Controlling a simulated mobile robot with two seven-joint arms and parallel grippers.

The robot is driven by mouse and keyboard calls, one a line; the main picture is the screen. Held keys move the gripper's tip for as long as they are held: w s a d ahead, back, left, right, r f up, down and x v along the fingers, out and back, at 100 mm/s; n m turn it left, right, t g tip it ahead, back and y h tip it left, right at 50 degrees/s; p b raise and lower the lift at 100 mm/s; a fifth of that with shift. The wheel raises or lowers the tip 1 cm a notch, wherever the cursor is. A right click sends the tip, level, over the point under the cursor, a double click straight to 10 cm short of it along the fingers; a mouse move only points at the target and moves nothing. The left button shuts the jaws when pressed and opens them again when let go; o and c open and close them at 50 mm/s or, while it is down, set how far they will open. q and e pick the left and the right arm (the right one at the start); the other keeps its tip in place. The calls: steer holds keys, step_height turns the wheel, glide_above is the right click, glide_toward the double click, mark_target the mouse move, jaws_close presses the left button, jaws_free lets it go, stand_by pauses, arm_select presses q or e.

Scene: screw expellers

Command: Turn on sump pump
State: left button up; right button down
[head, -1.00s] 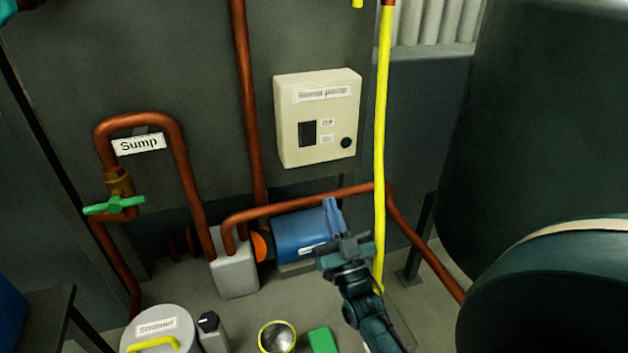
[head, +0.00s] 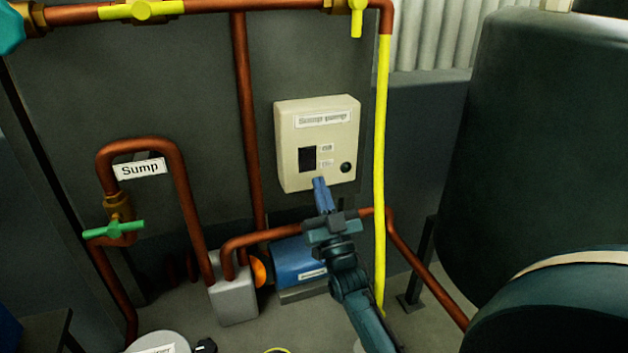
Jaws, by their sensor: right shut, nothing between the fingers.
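A cream switch box (head: 289,172) labelled "Sump pump" is fixed to the dark wall in the middle of the head view. It has a black rocker switch (head: 307,157) on its left and a small round dark lamp or knob (head: 346,167) on its right. My right gripper (head: 320,182) is shut and empty, its blue fingertips pointing up at the lower edge of the box, just below the switch. Whether it touches the box I cannot tell. The blue pump (head: 290,262) sits below, partly behind my right arm. My left gripper is out of view.
A yellow hose (head: 381,130) hangs right of the box. Copper pipes (head: 243,120) run left of it and below. A green-handled valve (head: 115,229) is by the "Sump" label (head: 140,168). A large dark tank (head: 540,140) fills the right.

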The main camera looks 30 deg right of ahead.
mark_target(309, 165)
steer(key=w, duration=0.1)
steer(key=w+d+b, duration=0.1)
steer(key=w, duration=0.1)
steer(key=shift+w+f, duration=0.1)
steer(key=shift+w, duration=0.5)
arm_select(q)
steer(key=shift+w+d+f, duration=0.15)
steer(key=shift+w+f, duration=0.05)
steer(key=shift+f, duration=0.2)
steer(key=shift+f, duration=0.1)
arm_select(e)
steer(key=shift+w+d+f+t+b, duration=0.15)
steer(key=shift+w+t+b, duration=0.15)
steer(key=shift+b, duration=0.9)
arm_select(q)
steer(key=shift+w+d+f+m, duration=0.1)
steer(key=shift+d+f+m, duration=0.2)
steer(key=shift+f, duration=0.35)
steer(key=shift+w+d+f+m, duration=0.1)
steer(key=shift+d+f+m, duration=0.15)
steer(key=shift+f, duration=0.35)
arm_select(e)
steer(key=shift+h, duration=0.3)
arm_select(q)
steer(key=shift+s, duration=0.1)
